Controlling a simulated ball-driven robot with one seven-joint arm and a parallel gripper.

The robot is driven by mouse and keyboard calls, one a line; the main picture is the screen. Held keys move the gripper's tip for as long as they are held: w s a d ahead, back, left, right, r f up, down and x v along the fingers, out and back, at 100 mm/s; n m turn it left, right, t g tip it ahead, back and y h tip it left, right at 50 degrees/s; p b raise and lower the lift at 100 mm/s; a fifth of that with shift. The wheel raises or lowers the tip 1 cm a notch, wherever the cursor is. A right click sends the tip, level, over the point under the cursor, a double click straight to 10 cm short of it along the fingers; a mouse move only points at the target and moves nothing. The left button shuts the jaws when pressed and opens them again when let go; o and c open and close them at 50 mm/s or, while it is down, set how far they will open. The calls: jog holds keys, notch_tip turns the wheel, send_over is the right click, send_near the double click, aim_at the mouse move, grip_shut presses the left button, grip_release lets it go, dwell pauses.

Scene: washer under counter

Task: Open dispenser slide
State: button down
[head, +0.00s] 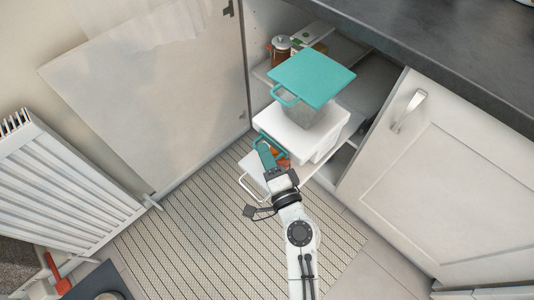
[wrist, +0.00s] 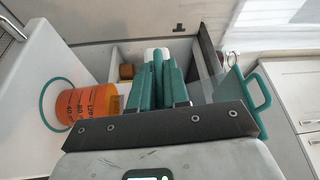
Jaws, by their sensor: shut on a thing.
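The clear dispenser (head: 304,109) has a teal lid (head: 312,77) with a loop handle and stands on a white slide-out unit (head: 300,138) in the open cabinet. The lid also shows at the right in the wrist view (wrist: 233,85). My gripper (head: 267,155) has teal fingers and is at the left front of the unit, below the lid. In the wrist view the fingers (wrist: 158,78) are close together. A small white part (wrist: 157,54) shows at their tips; what exactly they hold is hidden.
An orange measuring cup (wrist: 84,105) with a teal ring handle is left of my fingers in the wrist view. A white panel with a wire handle (head: 246,187) sticks out low. A ribbed mat (head: 190,240) covers the floor.

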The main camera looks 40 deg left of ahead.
jog(key=shift+r, duration=0.35)
jog(key=s, duration=0.3)
jog(key=shift+s+a, duration=0.2)
jog(key=shift+s, duration=0.15)
jog(key=c, duration=1.4)
grip_release()
jog(key=shift+r, duration=0.1)
jog(key=shift+o, duration=1.1)
jog(key=shift+f, duration=0.2)
jog(key=b+v, duration=0.1)
jog(key=v, duration=1)
jog(key=shift+r, duration=0.15)
